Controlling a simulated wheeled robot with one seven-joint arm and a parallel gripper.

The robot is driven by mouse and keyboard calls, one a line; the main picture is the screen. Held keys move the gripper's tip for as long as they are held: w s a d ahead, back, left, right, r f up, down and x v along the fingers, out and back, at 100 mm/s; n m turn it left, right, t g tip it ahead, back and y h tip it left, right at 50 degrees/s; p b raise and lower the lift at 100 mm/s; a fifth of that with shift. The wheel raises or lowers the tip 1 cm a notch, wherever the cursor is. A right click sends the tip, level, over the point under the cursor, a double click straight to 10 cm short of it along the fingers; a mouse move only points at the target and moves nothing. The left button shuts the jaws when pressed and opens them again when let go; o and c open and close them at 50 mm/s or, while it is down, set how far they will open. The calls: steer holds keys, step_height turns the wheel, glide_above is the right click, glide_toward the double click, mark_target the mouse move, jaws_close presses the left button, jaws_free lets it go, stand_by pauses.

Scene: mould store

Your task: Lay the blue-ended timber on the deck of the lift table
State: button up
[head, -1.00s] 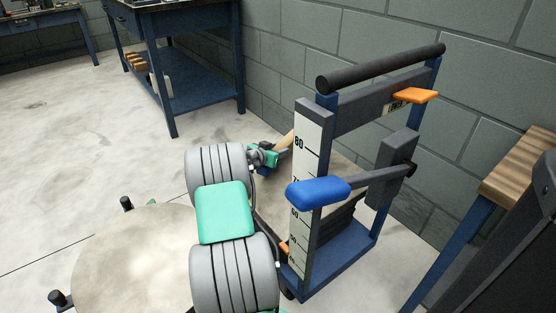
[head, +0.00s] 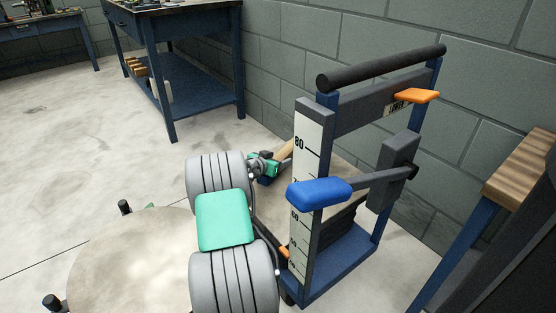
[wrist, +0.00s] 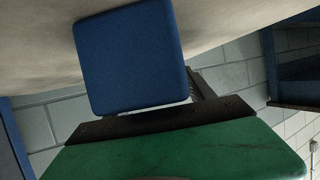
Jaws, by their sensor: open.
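The blue-ended timber (head: 285,149) shows as a short tan length beside the lift table's scale post. Its rear part is hidden behind the post. A blue end (head: 265,181) shows just below my gripper (head: 268,167), and a blue square face (wrist: 135,58) fills the top middle of the wrist view, close to the jaw. My gripper is open around or right at this end; contact is unclear. The lift table's pale deck (head: 342,168) shows behind the post; the timber appears to be over or on it, but the contact is hidden.
The lift table's blue-padded lever (head: 318,193), dark push bar (head: 385,67) and orange handle (head: 416,96) stand close right of my arm. A grey block wall (head: 480,90) is behind. A wood-topped bench (head: 520,165) is at right, a blue bench (head: 195,85) behind left. Floor at left is clear.

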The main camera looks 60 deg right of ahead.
steer(key=p+v, duration=0.4)
steer(key=v, duration=0.7)
steer(key=shift+a+r, duration=0.3)
steer(key=shift+w+a, duration=0.25)
steer(key=shift+a, duration=0.2)
steer(key=w+a+r+n+t+y, duration=0.1)
steer(key=w+a+n+t+y, duration=0.25)
steer(key=a, duration=0.85)
steer(key=w+a+r+n+t+y, duration=0.1)
steer(key=w+a+n+y, duration=0.4)
steer(key=a, duration=0.7)
steer(key=s+a+n+y, duration=0.2)
steer(key=s+a+n, duration=0.3)
steer(key=a, duration=0.9)
steer(key=s+a+r+n+g+y, duration=0.1)
steer(key=s+a+n+y, duration=0.2)
steer(key=a, duration=1.2)
steer(key=s+n, duration=0.2)
steer(key=s, duration=0.1)
steer(key=shift+r, duration=0.3)
steer(key=shift+w+n, duration=0.1)
steer(key=shift+n, duration=0.15)
steer(key=shift+c, duration=0.4)
